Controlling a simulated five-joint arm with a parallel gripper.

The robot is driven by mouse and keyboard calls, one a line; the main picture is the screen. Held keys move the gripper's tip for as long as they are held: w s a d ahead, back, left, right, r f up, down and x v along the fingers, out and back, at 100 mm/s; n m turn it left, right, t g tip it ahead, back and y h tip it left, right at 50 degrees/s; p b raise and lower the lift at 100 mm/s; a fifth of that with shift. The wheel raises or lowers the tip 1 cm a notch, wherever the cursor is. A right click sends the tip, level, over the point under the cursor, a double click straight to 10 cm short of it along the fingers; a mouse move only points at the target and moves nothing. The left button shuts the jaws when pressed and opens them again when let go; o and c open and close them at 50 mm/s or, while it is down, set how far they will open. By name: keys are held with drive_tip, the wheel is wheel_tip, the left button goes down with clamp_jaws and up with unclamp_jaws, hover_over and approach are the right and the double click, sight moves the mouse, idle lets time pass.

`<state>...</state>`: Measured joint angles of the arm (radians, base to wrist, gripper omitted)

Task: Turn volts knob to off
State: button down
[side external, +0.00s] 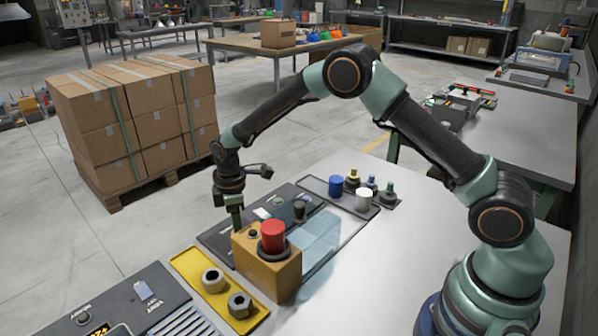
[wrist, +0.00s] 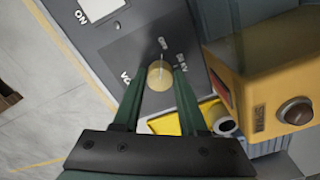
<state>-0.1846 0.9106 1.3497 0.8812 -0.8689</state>
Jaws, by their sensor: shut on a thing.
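The volts knob (wrist: 160,74) is a round, pale yellow knob on a dark grey panel (wrist: 112,50) in the wrist view. Part of a label starting "VO" shows to its left, and small white markings sit above and to its right, too small or covered to read surely. A thin pale line runs up from the knob. My gripper (wrist: 159,80) has its two green fingers on either side of the knob, shut on it. In the side external view my gripper (side external: 236,222) points down behind the yellow box, which hides the knob.
A yellow box (side external: 268,264) with a red button (side external: 272,236) stands close beside my gripper. Blue and white cylinders and several small pieces stand on the right.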

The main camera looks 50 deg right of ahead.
drive_tip(key=shift+r, duration=0.1)
idle(0.3)
drive_tip(key=shift+c, duration=2.2)
unclamp_jaws()
wheel_tip(320, 180, up, 12)
drive_tip(key=shift+r, duration=0.1)
